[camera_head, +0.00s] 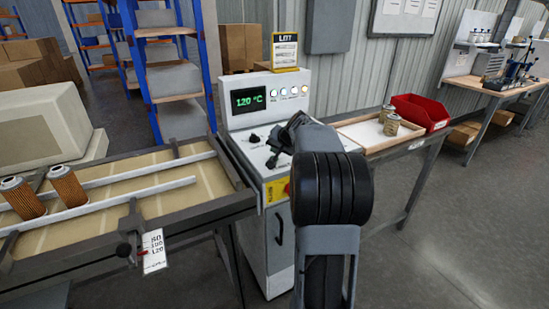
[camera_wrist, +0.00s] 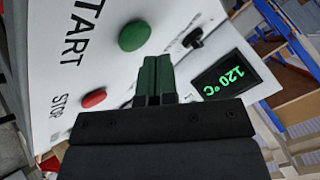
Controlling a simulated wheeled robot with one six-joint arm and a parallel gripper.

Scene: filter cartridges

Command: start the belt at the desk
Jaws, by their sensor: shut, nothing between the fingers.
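The control desk (camera_head: 262,160) is a white cabinet with a sloped top and an upright panel. Its green display (camera_head: 248,98) reads 120 °C and also shows in the wrist view (camera_wrist: 231,76). In the wrist view a round green button (camera_wrist: 135,35) sits by the word START, and a red button (camera_wrist: 93,98) by STOP. My gripper (camera_wrist: 157,62) is shut and empty, its fingertips beside the green button in the picture; I cannot tell whether they touch the desk. In the head view my gripper (camera_head: 276,150) is over the desk top, hiding the buttons. The belt (camera_head: 115,185) is at left.
Two orange filter cartridges (camera_head: 67,187) stand between rails on the belt. A tag (camera_head: 153,251) hangs from its front edge.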

